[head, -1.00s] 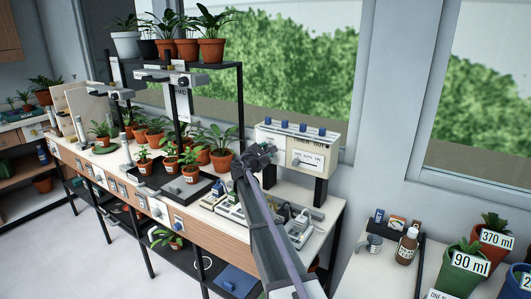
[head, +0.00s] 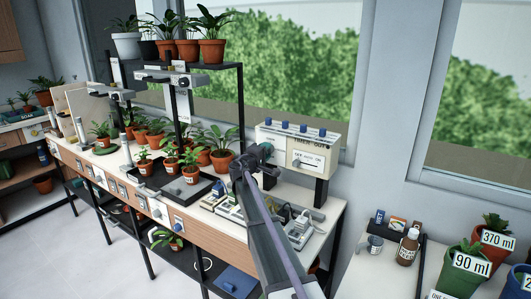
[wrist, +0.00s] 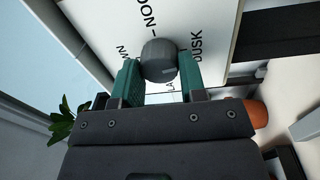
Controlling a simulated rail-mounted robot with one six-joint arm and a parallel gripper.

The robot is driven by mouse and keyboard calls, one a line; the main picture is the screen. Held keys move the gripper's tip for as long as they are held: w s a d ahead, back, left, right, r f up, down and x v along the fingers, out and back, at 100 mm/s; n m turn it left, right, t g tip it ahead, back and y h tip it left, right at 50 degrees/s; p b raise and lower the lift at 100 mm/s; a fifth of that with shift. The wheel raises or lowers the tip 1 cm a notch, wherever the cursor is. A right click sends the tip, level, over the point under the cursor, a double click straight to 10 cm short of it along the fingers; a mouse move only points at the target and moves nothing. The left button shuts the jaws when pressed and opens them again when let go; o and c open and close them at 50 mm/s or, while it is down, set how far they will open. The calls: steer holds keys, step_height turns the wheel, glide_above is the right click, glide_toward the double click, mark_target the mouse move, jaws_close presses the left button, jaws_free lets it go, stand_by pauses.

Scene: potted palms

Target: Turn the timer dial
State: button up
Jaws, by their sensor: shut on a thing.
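The timer dial (wrist: 158,58) is a round grey knob on that face. My gripper (wrist: 159,74) has its two green fingers on either side of the dial and is shut on it. In the head view my gripper (head: 262,160) is at the left part of the timer box, and it hides the dial there.
Plugs and sockets (head: 295,218) lie on the bench below my arm. Potted plants stand left of it, around a black tray (head: 150,182), and on a high shelf (head: 215,68). A brown bottle (head: 408,247) and labelled pots stand on the right table.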

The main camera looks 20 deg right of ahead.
steer(key=shift+m, duration=0.6)
steer(key=o, duration=0.9)
steer(key=v, duration=1.1)
steer(key=shift+w+b, duration=0.1)
steer(key=shift+b, duration=0.2)
